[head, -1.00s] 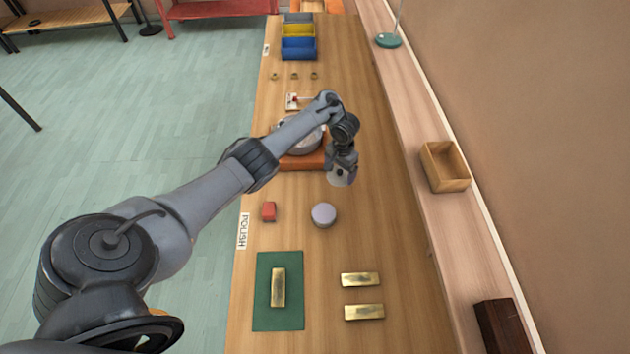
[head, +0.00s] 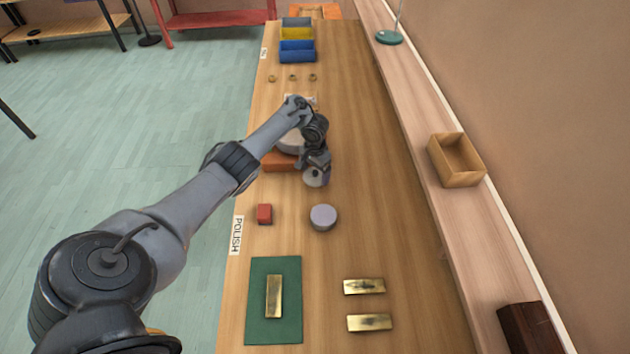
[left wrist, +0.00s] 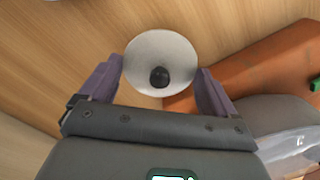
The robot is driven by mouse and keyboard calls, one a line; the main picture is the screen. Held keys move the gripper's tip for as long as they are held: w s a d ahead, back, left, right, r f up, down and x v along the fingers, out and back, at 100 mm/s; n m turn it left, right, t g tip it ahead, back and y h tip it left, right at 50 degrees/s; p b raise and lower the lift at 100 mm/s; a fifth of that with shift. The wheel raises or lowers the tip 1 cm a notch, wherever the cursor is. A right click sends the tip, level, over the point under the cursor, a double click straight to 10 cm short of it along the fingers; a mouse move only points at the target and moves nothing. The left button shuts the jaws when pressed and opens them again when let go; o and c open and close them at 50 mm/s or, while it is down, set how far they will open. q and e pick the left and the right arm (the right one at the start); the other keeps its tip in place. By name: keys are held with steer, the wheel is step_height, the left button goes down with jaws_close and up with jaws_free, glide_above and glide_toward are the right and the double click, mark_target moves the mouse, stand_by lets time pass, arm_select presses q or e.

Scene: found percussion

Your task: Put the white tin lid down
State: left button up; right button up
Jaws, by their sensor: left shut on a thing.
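The white tin lid (head: 315,180) is a shallow round disc. In the left wrist view the lid (left wrist: 150,52) shows a black knob at its centre and sits between the two purple fingers. My left gripper (head: 316,170) is shut on it beside the orange block, over the wooden bench. Whether the lid touches the bench I cannot tell. A round grey-lavender tin (head: 323,217) stands on the bench closer to me. My right gripper is not in view.
An orange block (head: 280,161) with a grey round vessel (head: 292,143) on it lies to the left of the gripper. A small red block (head: 264,214), a green mat (head: 260,325) and brass bars (head: 364,286) are nearer. The bench (head: 385,200) to the right is clear.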

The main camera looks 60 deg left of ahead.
mark_target(315, 175)
arm_select(q)
steer(key=shift+f+b, duration=0.7)
steer(key=shift+f, duration=1.3)
steer(key=shift+f, duration=0.1)
steer(key=o, duration=0.7)
steer(key=shift+o, duration=0.2)
